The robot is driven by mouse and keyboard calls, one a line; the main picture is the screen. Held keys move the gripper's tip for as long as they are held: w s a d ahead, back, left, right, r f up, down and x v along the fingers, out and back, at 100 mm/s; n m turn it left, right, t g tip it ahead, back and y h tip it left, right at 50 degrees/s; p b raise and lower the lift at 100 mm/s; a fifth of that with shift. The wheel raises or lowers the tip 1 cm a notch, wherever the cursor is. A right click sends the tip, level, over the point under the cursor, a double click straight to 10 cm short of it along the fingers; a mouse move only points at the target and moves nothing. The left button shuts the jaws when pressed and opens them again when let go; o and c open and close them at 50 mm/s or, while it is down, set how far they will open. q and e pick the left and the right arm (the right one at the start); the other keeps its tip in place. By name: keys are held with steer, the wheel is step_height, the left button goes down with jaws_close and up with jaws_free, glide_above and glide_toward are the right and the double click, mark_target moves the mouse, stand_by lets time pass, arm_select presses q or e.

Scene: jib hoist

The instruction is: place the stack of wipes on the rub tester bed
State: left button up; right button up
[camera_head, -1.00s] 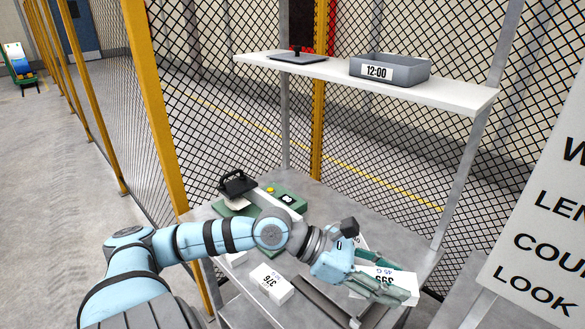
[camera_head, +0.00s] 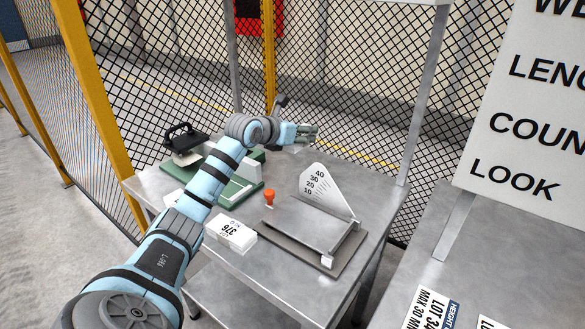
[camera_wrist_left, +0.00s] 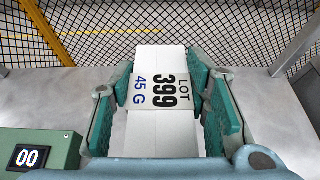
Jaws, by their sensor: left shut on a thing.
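My left gripper (camera_head: 303,132) is raised over the back of the metal table. In the left wrist view its green fingers (camera_wrist_left: 165,100) are shut on a white stack of wipes (camera_wrist_left: 160,62) labelled LOT 399, 45 G. The held stack hardly shows in the head view. The rub tester (camera_head: 240,187) stands at the table's left, green, with a black-handled block (camera_head: 183,138) on it; my left arm hides part of it, and its bed cannot be made out clearly. Its green housing with a display (camera_wrist_left: 38,150) is at the lower left of the wrist view, beside the gripper. My right gripper is out of view.
A white stack marked 376 (camera_head: 231,233) lies at the table's front left. Mesh fence (camera_head: 350,100) stands behind. The table's right back corner is bare.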

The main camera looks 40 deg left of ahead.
mark_target(300, 174)
arm_select(q)
step_height(300, 174, down, 11)
steer(key=b, duration=0.2)
steer(key=shift+r+b, duration=0.1)
steer(key=shift+b, duration=0.2)
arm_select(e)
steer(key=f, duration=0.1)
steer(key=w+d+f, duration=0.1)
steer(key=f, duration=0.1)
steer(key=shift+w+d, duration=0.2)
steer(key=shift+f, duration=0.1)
arm_select(q)
steer(key=o, duration=1.2)
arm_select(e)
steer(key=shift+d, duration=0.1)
